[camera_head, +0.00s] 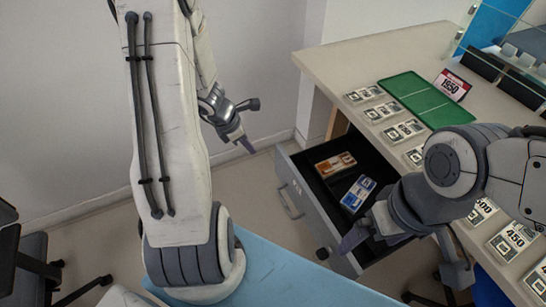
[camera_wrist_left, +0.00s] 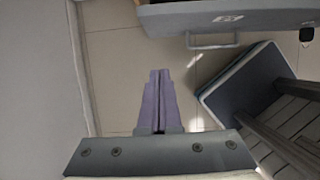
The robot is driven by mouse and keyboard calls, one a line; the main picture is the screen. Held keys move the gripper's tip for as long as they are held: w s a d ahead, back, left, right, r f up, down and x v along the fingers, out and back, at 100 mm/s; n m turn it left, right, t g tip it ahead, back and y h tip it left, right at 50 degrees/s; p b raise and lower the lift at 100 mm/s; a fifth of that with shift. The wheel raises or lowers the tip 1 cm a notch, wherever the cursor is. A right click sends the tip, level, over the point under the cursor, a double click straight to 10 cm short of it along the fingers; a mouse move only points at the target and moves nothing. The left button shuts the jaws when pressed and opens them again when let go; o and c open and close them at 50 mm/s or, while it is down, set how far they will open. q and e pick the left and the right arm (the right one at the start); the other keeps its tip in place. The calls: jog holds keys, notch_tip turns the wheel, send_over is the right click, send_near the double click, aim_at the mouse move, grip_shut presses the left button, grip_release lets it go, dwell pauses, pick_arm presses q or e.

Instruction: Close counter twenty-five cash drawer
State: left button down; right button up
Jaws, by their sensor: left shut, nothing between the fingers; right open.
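The cash drawer (camera_head: 317,220) stands pulled out from under the counter, with its dark inside showing. It holds an orange bundle of notes (camera_head: 335,165) and a blue one (camera_head: 357,193). Its grey front has a bar handle (camera_head: 290,201), which also shows in the left wrist view (camera_wrist_left: 212,44); the label above it is too small to read. My left gripper (camera_head: 248,147) is shut and empty, off to the left of the drawer front and apart from it. My right gripper (camera_head: 354,237) is open near the drawer's right front end; whether it touches is unclear.
The counter top (camera_head: 375,55) carries several note stacks, a green mat (camera_head: 425,97) and a red-and-white sign (camera_head: 453,85). A blue surface (camera_head: 285,278) lies at the bottom. A wall stands at the left.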

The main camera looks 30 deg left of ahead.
pick_arm(q)
jog(key=b, duration=0.4)
send_near(279, 163)
notch_tip(279, 163, down, 5)
jog(key=s+a, duration=0.2)
jog(key=shift+w+d+r+p, duration=0.2)
jog(key=shift+w+d+p, duration=0.2)
jog(key=shift+w+d, duration=0.35)
jog(key=shift+w+d+r+p, duration=0.15)
jog(key=shift+w+d+p, duration=0.25)
jog(key=shift+w+d, duration=0.35)
pick_arm(e)
jog(key=shift+f, duration=1.5)
pick_arm(q)
jog(key=shift+a, duration=0.1)
jog(key=shift+w, duration=0.15)
pick_arm(e)
jog(key=shift+r, duration=0.1)
